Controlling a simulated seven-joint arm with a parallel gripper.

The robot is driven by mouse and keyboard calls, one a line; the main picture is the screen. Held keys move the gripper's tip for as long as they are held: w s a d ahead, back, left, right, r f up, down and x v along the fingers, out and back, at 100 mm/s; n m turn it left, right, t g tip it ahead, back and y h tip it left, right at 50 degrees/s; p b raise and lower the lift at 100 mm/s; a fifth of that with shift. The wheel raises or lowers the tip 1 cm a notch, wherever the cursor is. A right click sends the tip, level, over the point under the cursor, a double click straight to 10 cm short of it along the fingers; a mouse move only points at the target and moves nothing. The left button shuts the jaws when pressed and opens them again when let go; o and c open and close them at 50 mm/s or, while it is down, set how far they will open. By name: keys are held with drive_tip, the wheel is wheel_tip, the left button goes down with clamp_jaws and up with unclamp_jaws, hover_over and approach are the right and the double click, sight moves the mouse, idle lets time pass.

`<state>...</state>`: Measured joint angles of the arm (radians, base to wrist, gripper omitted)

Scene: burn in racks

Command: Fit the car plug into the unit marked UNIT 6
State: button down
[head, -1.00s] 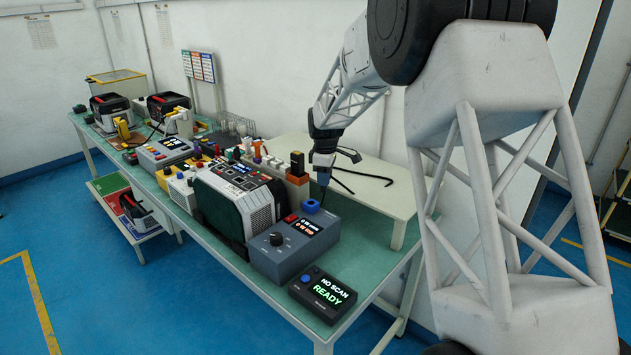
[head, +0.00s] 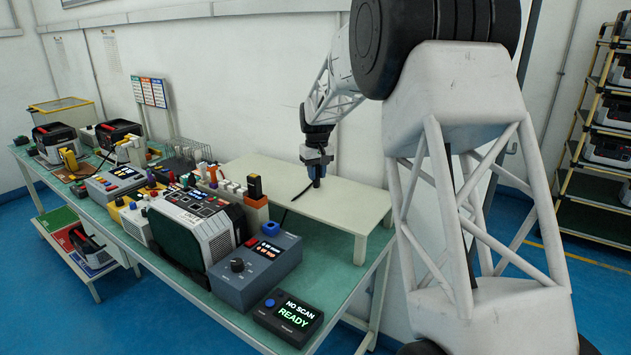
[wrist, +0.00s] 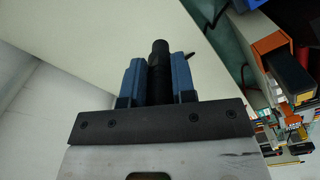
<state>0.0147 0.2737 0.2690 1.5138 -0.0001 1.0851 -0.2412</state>
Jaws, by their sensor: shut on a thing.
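My gripper (wrist: 158,82) is shut on the black cylindrical car plug (wrist: 160,60), which stands out between its blue fingers in the wrist view. In the head view my gripper (head: 317,172) is above the cream side table, with the dark plug pointing down and a black cable (head: 300,192) at its lower end. A grey-and-white unit with a dark green side (head: 180,237) stands on the bench, left of my gripper. More units (head: 607,148) stand on a rack at the right. I cannot read UNIT 6 on any of them.
A blue-grey box with a dial (head: 258,272) and a black scanner reading READY (head: 289,318) stand near the bench's front end. An orange block with upright pieces (head: 255,210) stands between unit and side table. The cream side table (head: 345,212) is mostly clear.

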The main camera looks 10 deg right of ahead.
drive_tip(key=w+a+r+n, duration=0.2)
drive_tip(key=w+a, duration=0.3)
drive_tip(key=a, duration=0.5)
drive_tip(key=w+a+r+n, duration=0.15)
drive_tip(key=w+a, duration=0.25)
drive_tip(key=a, duration=0.5)
drive_tip(key=w+a+n, duration=0.1)
drive_tip(key=a+n, duration=0.2)
drive_tip(key=a, duration=0.9)
drive_tip(key=w+a+r+n, duration=0.1)
drive_tip(key=a+n, duration=0.2)
drive_tip(key=a, duration=0.9)
drive_tip(key=shift+w, duration=0.3)
drive_tip(key=shift+f, duration=0.1)
drive_tip(key=shift+f, duration=2.8)
drive_tip(key=c, duration=1.5)
unclamp_jaws()
clamp_jaws()
